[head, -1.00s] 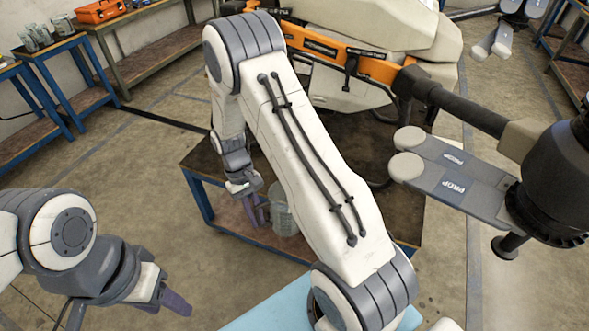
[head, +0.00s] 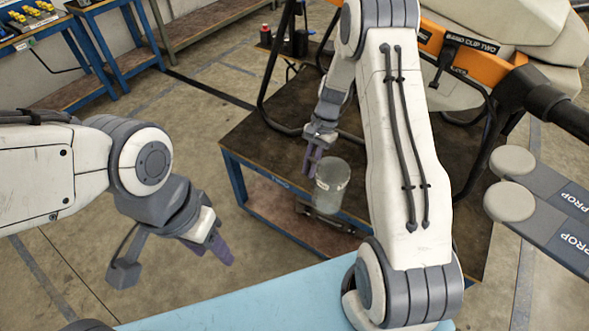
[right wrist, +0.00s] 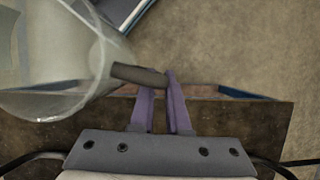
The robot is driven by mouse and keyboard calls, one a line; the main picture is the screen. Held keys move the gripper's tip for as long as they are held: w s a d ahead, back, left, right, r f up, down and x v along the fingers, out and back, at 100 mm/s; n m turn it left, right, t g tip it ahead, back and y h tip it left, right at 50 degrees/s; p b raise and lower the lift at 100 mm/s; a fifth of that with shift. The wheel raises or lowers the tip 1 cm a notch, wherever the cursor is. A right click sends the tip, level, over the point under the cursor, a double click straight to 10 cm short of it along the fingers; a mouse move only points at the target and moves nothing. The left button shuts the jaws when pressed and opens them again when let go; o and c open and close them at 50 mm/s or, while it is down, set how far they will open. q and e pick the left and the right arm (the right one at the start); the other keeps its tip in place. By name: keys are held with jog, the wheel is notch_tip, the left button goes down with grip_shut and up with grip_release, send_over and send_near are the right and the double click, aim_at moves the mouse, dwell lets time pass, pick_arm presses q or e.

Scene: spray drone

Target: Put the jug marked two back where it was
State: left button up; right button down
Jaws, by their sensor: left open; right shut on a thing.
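A clear, greyish jug (head: 332,187) hangs at the front edge of the dark-topped blue table. My right gripper (head: 310,160) is shut on its dark handle. In the right wrist view the jug (right wrist: 60,55) fills the upper left, and its handle (right wrist: 140,76) runs between the purple fingers of my right gripper (right wrist: 160,85). No number can be read on the jug. I cannot tell whether it is over the tabletop or in front of it. My left gripper (head: 220,247) is open and empty, low at the left, apart from the jug.
The blue-framed table (head: 262,140) has dark drone legs on its top, white lettering on its front rail and a lower shelf. A light blue surface (head: 250,300) lies in front. Drone arms and propellers (head: 540,200) crowd the right. Workbenches (head: 130,70) stand back left; floor between is clear.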

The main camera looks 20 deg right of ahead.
jog(key=w+d+f+m+t+h+b, duration=0.1)
jog(key=w+d+f+m+t+b, duration=0.15)
jog(key=d+m, duration=0.45)
jog(key=w+d+f+m+t+h+b, duration=0.15)
jog(key=w+d+m+b, duration=0.25)
jog(key=m, duration=0.5)
jog(key=w+d+f+m+t+h+b, duration=0.1)
jog(key=w+d+f+m+t+b, duration=0.2)
jog(key=d+m, duration=0.4)
pick_arm(q)
notch_tip(320, 180, down, 11)
pick_arm(e)
jog(key=shift+m, duration=0.7)
jog(key=shift+w+a+f, duration=1.2)
jog(key=shift+w+f, duration=0.4)
jog(key=shift+w, duration=0.1)
jog(key=shift+w+a+f, duration=1.25)
jog(key=shift+w+f, duration=0.3)
jog(key=shift+w, duration=0.2)
jog(key=shift+w+a+f, duration=1.2)
jog(key=shift+w+f, duration=0.4)
jog(key=shift+w, duration=0.1)
pick_arm(q)
jog(key=shift+a, duration=0.1)
pick_arm(e)
jog(key=shift+f, duration=0.1)
jog(key=c, duration=0.9)
grip_release()
